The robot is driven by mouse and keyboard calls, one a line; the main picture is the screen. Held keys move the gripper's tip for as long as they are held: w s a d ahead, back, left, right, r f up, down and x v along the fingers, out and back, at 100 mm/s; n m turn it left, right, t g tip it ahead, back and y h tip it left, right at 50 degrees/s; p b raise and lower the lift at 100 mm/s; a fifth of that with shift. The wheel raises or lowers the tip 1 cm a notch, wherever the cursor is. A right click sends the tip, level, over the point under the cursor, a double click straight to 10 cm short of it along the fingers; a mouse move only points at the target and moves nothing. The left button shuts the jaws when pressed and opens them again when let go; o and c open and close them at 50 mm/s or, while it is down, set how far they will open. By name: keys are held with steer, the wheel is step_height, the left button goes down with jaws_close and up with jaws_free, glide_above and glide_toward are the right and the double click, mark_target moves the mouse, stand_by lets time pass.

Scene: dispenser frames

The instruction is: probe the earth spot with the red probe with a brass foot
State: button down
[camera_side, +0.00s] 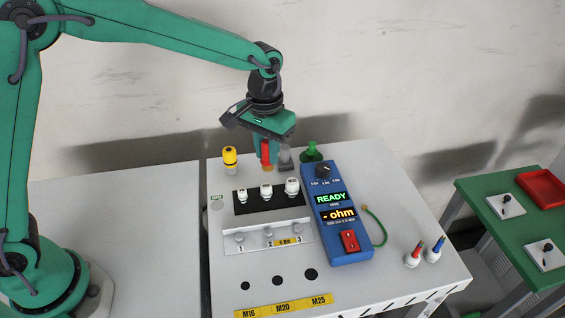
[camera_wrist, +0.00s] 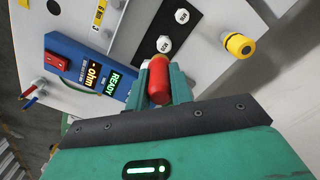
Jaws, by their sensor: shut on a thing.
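My gripper (camera_side: 267,146) is shut on the red probe (camera_side: 266,152), which hangs upright behind the row of white cable glands. Its lower end, a brass-orange foot (camera_side: 267,168), seems close to the table top; I cannot tell if it touches. In the wrist view the red probe (camera_wrist: 159,82) sits between the two green fingers (camera_wrist: 160,84).
A blue meter (camera_side: 345,225) reads READY and "- ohm". Near the probe stand a yellow-capped post (camera_side: 230,158), a grey piece (camera_side: 285,158) and a green piece (camera_side: 311,152). White glands (camera_side: 266,191) stand in front on a black strip. The table's left part is clear.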

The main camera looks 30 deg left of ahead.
stand_by(0.3)
steer(key=shift+s+a+f, duration=0.2)
steer(key=shift+s+a, duration=0.05)
steer(key=shift+a, duration=0.2)
steer(key=s+a+f, duration=0.4)
steer(key=s+a, duration=0.4)
steer(key=shift+a+f, duration=0.3)
steer(key=shift+f, duration=0.05)
steer(key=shift+f, duration=0.15)
steer(key=shift+f, duration=2.5)
steer(key=shift+f, duration=0.4)
stand_by(0.5)
steer(key=shift+r, duration=0.1)
steer(key=shift+r, duration=2.95)
